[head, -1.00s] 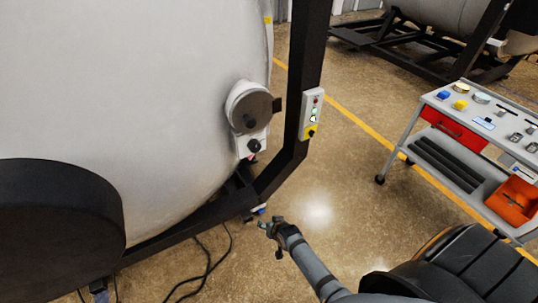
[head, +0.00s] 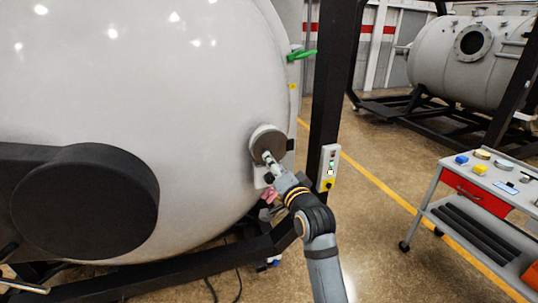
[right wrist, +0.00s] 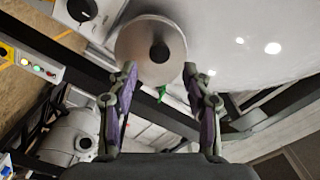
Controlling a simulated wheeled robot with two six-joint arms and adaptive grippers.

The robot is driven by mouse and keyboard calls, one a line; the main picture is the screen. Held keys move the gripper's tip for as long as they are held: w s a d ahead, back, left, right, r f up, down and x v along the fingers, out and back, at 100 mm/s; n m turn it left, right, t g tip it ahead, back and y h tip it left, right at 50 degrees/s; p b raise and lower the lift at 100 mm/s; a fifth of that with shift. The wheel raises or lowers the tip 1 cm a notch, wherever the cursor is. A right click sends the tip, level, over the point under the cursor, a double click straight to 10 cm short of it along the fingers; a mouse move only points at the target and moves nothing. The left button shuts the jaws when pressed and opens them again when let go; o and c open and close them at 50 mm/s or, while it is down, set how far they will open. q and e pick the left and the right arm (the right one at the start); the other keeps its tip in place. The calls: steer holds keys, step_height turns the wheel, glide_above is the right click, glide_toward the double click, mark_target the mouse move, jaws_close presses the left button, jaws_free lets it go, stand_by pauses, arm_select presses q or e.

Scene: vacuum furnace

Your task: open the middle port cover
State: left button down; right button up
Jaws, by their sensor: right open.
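The port cover (head: 267,143) is a round grey-brown disc on a pale mount on the side of the big white furnace vessel (head: 200,70). In the right wrist view the cover (right wrist: 135,38) shows a dark knob (right wrist: 159,52) at its centre. My right gripper (head: 268,160) is in front of the cover in the head view and hides part of it. In the right wrist view its two fingers (right wrist: 159,75) are spread apart below the disc, with nothing between them. I cannot tell whether they touch the cover. My left gripper is not in view.
A black post (head: 335,75) with a control box (head: 327,168) stands right of the cover. A second knob (right wrist: 82,9) sits beside the cover. A green handle (head: 301,54) sticks out above. A tool cart (head: 440,185) stands at the right, with open floor between.

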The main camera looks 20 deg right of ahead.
mark_target(273, 150)
steer(key=w+p, duration=0.1)
steer(key=w, duration=0.4)
steer(key=shift+w+a, duration=0.1)
steer(key=shift+w, duration=0.15)
steer(key=shift+c, duration=0.6)
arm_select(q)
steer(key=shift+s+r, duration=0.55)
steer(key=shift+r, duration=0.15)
arm_select(e)
jaws_close()
